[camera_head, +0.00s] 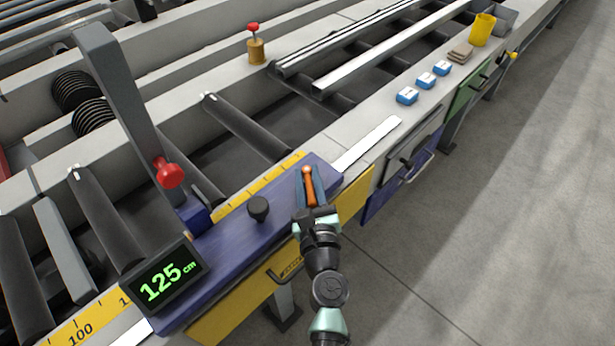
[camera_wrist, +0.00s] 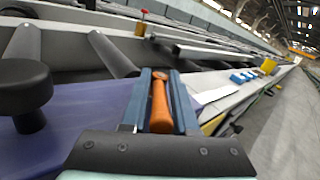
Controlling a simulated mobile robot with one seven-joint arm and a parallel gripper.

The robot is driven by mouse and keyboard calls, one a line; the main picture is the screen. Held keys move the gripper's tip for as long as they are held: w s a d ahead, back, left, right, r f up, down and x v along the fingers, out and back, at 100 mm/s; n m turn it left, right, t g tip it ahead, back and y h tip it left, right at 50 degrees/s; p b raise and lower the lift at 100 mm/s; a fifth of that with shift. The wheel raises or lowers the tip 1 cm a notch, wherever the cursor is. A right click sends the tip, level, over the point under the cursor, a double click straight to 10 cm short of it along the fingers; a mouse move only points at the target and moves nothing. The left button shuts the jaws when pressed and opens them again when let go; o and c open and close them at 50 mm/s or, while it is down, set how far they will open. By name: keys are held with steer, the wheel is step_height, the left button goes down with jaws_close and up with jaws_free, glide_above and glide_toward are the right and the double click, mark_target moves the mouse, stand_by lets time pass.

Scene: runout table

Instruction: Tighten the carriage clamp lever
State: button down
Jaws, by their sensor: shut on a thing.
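The carriage (camera_head: 232,238) is a blue-purple block on the runout table's front rail, with a display (camera_head: 166,281) reading 125 cm. The clamp lever (camera_head: 309,183) is an orange handle near the carriage's right end. My gripper (camera_head: 309,186) is over it, with its blue fingers on both sides of the handle. In the wrist view the orange lever (camera_wrist: 161,106) lies lengthwise between the two fingers (camera_wrist: 161,85). The lever's lower end and pivot are hidden by the gripper. A black knob (camera_head: 259,208) stands on the carriage left of the lever; it is large at left in the wrist view (camera_wrist: 26,88).
A grey upright post (camera_head: 118,95) with a red knob (camera_head: 168,173) rises behind the carriage. Black rollers (camera_head: 247,126) lie behind the rail. Several blue blocks (camera_head: 407,96) and a yellow cup (camera_head: 482,29) stand farther right on the rail. Floor at right is clear.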

stand_by(0.4)
steer(key=c, duration=0.8)
jaws_free()
steer(key=shift+s+d+b, duration=0.2)
steer(key=shift+s, duration=1.95)
steer(key=shift+s+d+b, duration=0.15)
steer(key=shift+s+b, duration=0.05)
steer(key=shift+s, duration=1.95)
steer(key=shift+s+d+b, duration=0.2)
steer(key=shift+s, duration=1.95)
steer(key=shift+c, duration=0.2)
